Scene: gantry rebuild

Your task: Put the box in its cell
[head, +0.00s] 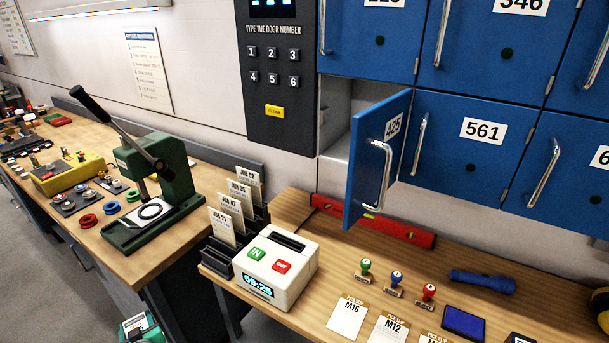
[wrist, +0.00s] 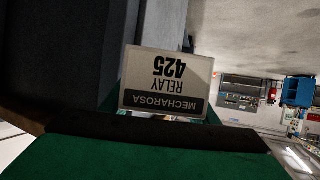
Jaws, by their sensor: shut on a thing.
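Cell door 425 (head: 372,165) is blue and stands open, swung outward. Behind it, part of the grey cell interior (head: 337,110) shows; the door hides the rest.
The wooden bench (head: 560,315) below the lockers holds a white time clock (head: 290,285), card rack (head: 235,215), stamps (head: 397,280), red level (head: 415,236) and blue torch (head: 483,281). A green press (head: 155,190) stands on the left bench. Neighbouring door 561 (head: 470,155) is shut.

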